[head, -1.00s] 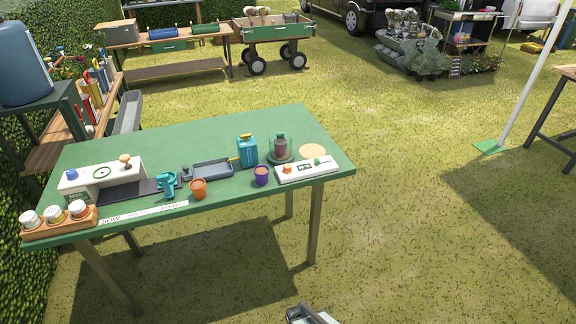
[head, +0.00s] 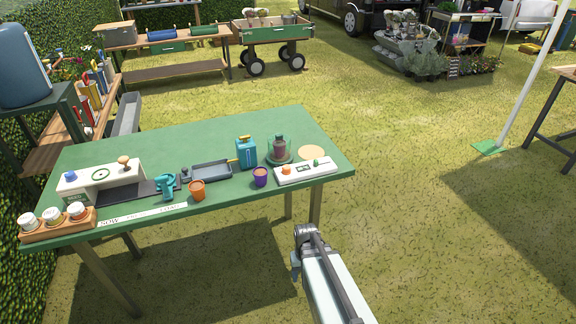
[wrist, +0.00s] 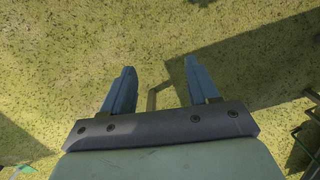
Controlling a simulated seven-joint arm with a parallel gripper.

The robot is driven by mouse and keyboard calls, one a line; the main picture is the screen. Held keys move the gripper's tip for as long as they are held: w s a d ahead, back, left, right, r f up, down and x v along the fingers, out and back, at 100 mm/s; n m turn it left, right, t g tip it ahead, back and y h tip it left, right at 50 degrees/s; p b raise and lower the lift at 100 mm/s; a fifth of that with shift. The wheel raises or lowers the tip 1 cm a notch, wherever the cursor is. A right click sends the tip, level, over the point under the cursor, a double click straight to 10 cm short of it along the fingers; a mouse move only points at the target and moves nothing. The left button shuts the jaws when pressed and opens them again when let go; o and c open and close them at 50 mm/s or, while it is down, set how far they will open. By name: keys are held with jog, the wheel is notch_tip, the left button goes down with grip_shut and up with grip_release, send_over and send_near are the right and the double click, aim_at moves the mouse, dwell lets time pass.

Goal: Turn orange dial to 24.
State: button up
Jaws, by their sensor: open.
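The orange dial (head: 286,170) sits on the left part of a white panel (head: 305,173) at the front right of the green table. A green knob (head: 316,163) is on the same panel to its right. The dial's number markings are too small to read. The dial is not in the wrist view.
The green table (head: 190,145) also holds a purple pot (head: 260,177) just left of the panel, a glass-covered plant pot (head: 280,148) behind it, a blue can (head: 246,152) and an orange pot (head: 197,190).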

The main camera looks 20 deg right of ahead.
jog(key=w+d+r+t, duration=0.3)
jog(key=w+d+r, duration=0.2)
jog(key=w+r, duration=0.55)
jog(key=n+t+y, duration=0.1)
jog(key=n+t, duration=0.2)
jog(key=n, duration=0.1)
send_near(287, 167)
jog(key=w+d+r, duration=0.1)
jog(key=d+r, duration=0.4)
jog(key=w+a+f+n, duration=0.1)
jog(key=a+f+n, duration=0.1)
jog(key=f, duration=0.2)
jog(key=a+f+n+g+y, duration=0.1)
jog(key=a+f+n, duration=0.1)
jog(key=f, duration=0.2)
jog(key=w+a+f+n, duration=0.1)
jog(key=f+n, duration=0.2)
jog(key=f, duration=0.2)
jog(key=shift+w+a+y, duration=0.35)
jog(key=shift+a+y, duration=0.05)
jog(key=shift+c, duration=0.4)
jog(key=shift+r, duration=0.1)
jog(key=c, duration=0.9)
